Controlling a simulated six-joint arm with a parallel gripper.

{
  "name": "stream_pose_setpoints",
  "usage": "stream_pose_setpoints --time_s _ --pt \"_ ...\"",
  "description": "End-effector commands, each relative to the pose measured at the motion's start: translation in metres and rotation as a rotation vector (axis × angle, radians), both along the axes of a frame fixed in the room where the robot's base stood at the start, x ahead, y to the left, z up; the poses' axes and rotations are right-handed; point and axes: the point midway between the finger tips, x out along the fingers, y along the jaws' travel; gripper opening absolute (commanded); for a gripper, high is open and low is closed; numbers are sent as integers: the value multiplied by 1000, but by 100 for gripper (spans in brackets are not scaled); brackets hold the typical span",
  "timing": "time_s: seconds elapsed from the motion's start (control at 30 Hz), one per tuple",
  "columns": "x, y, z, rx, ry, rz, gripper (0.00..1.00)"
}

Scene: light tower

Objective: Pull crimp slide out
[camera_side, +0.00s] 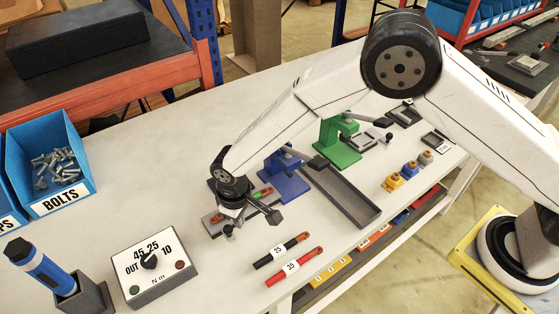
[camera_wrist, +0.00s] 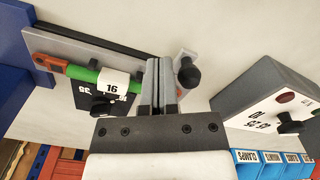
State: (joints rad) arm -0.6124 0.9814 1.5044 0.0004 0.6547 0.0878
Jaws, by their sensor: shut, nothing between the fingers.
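The blue crimp station (camera_side: 285,180) stands on the white bench, and its edge shows at the left of the wrist view (camera_wrist: 15,65). A flat grey slide (camera_side: 212,222) extends from it, also seen in the wrist view (camera_wrist: 110,55). A black knob (camera_wrist: 189,73) sits near the slide's outer end; it shows in the side view (camera_side: 228,231). A green tool with an orange end, labelled 16 (camera_wrist: 85,74), lies along the slide. My gripper (camera_wrist: 161,62) is shut and empty, its fingers beside the knob. I cannot tell whether they touch it. My wrist partly hides the slide.
A torque dial box (camera_side: 155,265) and a blue driver in a holder (camera_side: 40,268) stand at the front left. A grey tray (camera_side: 340,190) and a green station (camera_side: 338,140) stand beyond. A bolt bin (camera_side: 50,170) is left.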

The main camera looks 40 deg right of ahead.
Motion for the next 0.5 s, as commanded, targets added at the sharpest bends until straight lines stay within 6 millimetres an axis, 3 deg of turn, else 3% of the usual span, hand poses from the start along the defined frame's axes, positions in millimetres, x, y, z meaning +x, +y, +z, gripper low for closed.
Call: stream_pose_setpoints --time_s 0.5 --pt "0 -9 11 0 1 -2 0"
